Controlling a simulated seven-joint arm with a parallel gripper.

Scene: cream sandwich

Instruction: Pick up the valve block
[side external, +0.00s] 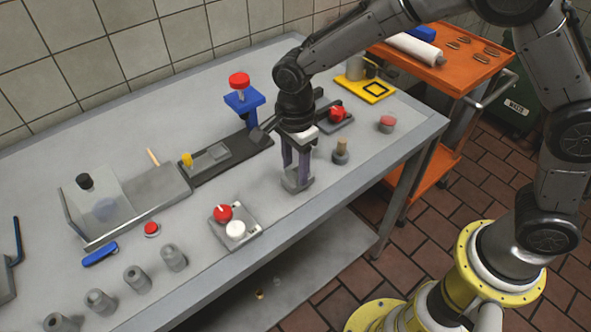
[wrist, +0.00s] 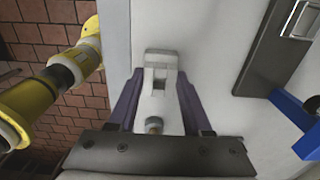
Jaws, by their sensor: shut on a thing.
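The valve block appears to be the grey block (side external: 297,184) low between my fingers in the side view. In the wrist view it is a pale grey block (wrist: 160,58) with a rectangular opening. A small round part with an orange-brown end (wrist: 153,124) shows nearer the palm. My gripper (side external: 298,168) points down over the right part of the table. Its two purple fingers (wrist: 158,97) are shut on the block, one on each side. The fingers hide part of the block. I cannot tell whether its underside touches the table.
A knobbed peg (side external: 341,152) stands just right of my gripper. A plate with red and white knobs (side external: 250,235) lies at front left. A dark rail (side external: 225,160) and a blue stand (side external: 244,100) are behind left. The table's front edge is close; bare tabletop (side external: 325,195) lies between.

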